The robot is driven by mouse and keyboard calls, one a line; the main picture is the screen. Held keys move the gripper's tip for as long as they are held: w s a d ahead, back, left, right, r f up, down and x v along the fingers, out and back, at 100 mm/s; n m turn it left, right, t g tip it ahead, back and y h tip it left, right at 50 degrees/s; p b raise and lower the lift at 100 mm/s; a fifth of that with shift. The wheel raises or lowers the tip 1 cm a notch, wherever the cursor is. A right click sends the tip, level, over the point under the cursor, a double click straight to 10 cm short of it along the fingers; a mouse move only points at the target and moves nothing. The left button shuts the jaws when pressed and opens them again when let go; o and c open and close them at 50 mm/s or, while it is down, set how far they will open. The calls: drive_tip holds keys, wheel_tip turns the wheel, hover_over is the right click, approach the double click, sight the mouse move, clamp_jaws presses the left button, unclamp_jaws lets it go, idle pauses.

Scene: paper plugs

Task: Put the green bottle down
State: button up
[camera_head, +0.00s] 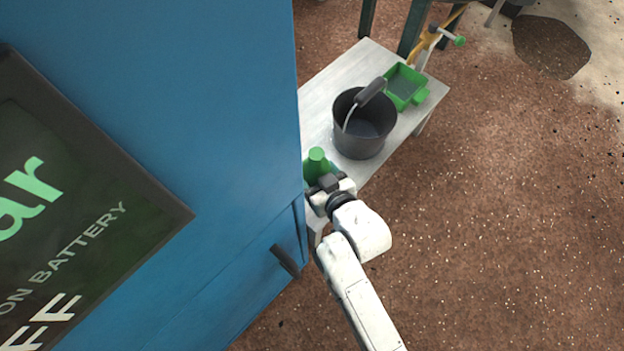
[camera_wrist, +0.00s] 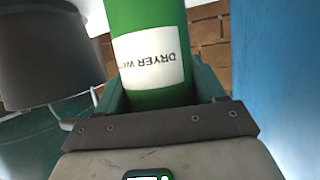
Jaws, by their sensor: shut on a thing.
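The green bottle (camera_head: 317,161) is upright or nearly so at the near left end of the bench, close to the blue cabinet. In the wrist view its green body (camera_wrist: 150,96) carries a white label with dark lettering. My gripper (camera_head: 324,181) is shut on the bottle, and the jaws (camera_wrist: 155,118) lie against its near side. Dark green sides flank the bottle in the wrist view; I cannot tell what they belong to. The bottle's base is hidden, so I cannot tell whether it touches the bench.
The pale bench (camera_head: 335,75) holds a dark bucket (camera_head: 362,128) and a green tray (camera_head: 405,87). The blue cabinet (camera_head: 230,130) stands close on the left, its dark handle (camera_head: 285,261) sticking out. Brown speckled ground (camera_head: 500,210) is clear to the right.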

drive_tip(key=shift+w+a+f, duration=0.2)
drive_tip(key=shift+w+f, duration=0.1)
drive_tip(key=shift+f, duration=0.1)
drive_tip(key=shift+w+a+f+b, duration=0.1)
drive_tip(key=shift+f+b, duration=0.45)
drive_tip(key=shift+f, duration=0.3)
drive_tip(key=shift+w+a+f+b, duration=0.1)
drive_tip(key=shift+f+b, duration=0.4)
drive_tip(key=shift+f, duration=0.35)
drive_tip(key=shift+d+f, duration=0.1)
drive_tip(key=shift+f, duration=0.15)
drive_tip(key=o, duration=0.9)
